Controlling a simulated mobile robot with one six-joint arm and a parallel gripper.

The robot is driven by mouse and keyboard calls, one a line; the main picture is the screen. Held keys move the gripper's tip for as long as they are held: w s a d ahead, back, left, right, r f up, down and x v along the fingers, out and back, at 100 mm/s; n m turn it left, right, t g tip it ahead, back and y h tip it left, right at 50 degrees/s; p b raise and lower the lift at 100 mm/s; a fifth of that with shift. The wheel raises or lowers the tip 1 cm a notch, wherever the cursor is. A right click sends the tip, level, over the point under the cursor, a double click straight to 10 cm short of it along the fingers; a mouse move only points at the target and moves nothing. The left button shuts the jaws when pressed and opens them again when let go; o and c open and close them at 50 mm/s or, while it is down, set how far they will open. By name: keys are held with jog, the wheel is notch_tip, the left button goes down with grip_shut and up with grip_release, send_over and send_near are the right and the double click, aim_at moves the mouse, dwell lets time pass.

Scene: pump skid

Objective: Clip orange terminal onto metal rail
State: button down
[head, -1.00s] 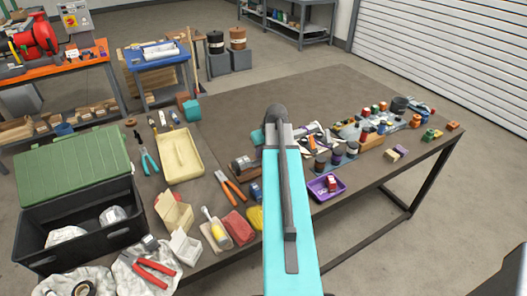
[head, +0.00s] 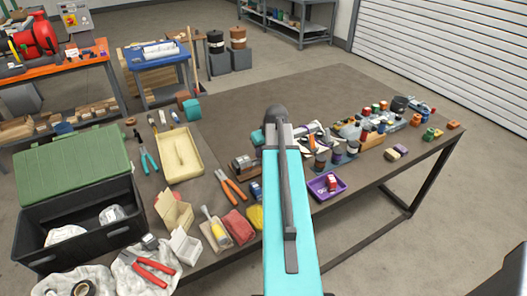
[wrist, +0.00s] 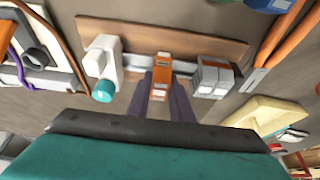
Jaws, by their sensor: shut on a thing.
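In the wrist view, an orange terminal (wrist: 161,66) with pale marks is pinched between the dark purple-grey fingers of my gripper (wrist: 160,84). It lies over the line of the metal rail (wrist: 135,74), in a gap between a white part with a teal knob on the left (wrist: 103,60) and grey terminal blocks on the right (wrist: 213,77). I cannot tell whether it is seated on the rail or just above it. The rail lies on a brown board (wrist: 170,38). In the head view my arm hides the gripper and the orange terminal.
Orange-handled pliers (head: 231,185) lie on the workbench (head: 300,95), and their handles show close right of the grey blocks in the wrist view. A cream tray (head: 180,158), a purple tray (head: 327,187) and a black toolbox (head: 80,215) also stand there. The bench's far middle is clear.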

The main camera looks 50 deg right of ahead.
jog(key=shift+f+b, duration=0.4)
jog(key=shift+f, duration=0.3)
dwell(0.7)
jog(key=c, duration=1.5)
grip_release()
jog(key=shift+r, duration=0.1)
jog(key=shift+b+v, duration=1.25)
jog(key=shift+v, duration=5.65)
